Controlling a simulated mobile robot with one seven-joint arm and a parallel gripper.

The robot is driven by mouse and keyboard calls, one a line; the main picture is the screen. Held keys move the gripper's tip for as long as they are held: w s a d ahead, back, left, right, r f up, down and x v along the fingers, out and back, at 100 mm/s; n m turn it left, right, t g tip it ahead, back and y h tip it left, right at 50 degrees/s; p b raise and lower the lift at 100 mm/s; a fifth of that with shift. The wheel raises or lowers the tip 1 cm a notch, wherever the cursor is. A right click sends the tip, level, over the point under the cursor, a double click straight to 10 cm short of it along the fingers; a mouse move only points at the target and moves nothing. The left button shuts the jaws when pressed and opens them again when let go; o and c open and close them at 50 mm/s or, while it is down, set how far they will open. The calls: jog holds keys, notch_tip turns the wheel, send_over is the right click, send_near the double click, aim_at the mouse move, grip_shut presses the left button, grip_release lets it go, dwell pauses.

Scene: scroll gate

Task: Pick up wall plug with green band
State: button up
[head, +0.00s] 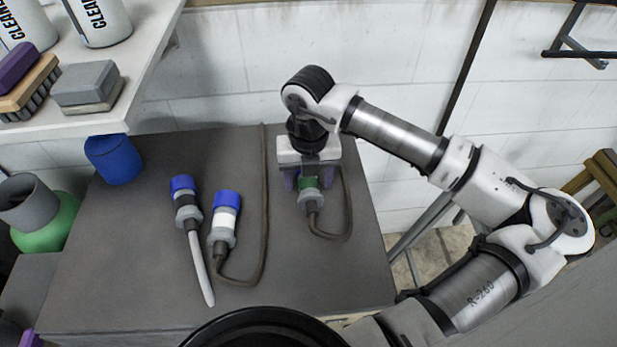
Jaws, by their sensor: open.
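The wall plug with the green band (309,184) is on the dark tabletop, at the right of the plugs in the head view. Its grey body (311,199) points toward me, and a dark cable loops from it to the right and back. My gripper (308,180) points down over it, open, with purplish fingers on either side of the green band. The plug's far end is hidden under my gripper. I cannot tell whether the fingers touch it.
A blue-capped plug with a black band and pale rod (185,203) and a blue-and-white plug with a cable (225,222) lie to the left. A blue cup (114,160) stands at the back left under a shelf (150,75) with brushes and bottles.

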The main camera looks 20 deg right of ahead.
jog(key=shift+f, duration=0.2)
grip_shut()
dwell(0.3)
jog(key=shift+r, duration=0.2)
notch_tip(320, 180, up, 20)
jog(key=b, duration=0.3)
jog(key=shift+f, duration=0.15)
